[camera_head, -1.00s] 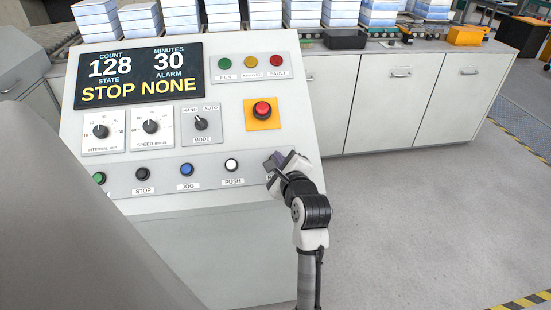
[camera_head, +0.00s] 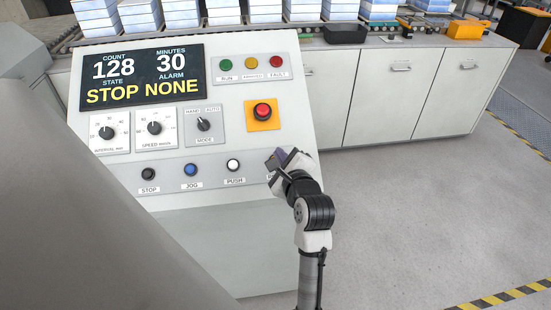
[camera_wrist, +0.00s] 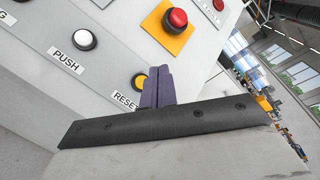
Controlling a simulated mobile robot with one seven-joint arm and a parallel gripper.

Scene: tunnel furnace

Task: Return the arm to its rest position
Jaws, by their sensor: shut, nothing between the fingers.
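My gripper (camera_head: 275,160) is in front of the lower right corner of the control panel (camera_head: 225,145) in the head view. Its fingers are shut and hold nothing. In the wrist view the dark fingers (camera_wrist: 157,90) are together, beside the yellow RESET button (camera_wrist: 139,80), which is partly covered by them. I cannot tell whether they touch the panel. The white PUSH button (camera_wrist: 85,39) and the red emergency stop button (camera_wrist: 177,18) on its yellow plate also show there. The display (camera_head: 145,77) reads count 128, minutes 30, state STOP, alarm NONE.
White cabinets (camera_head: 385,95) run behind and to the right of the panel. A conveyor with several stacks of blue-white boxes (camera_head: 265,11) lies above them. A black bin (camera_head: 344,33) and an orange bin (camera_head: 466,29) stand on top. The grey floor (camera_head: 425,210) at right is clear.

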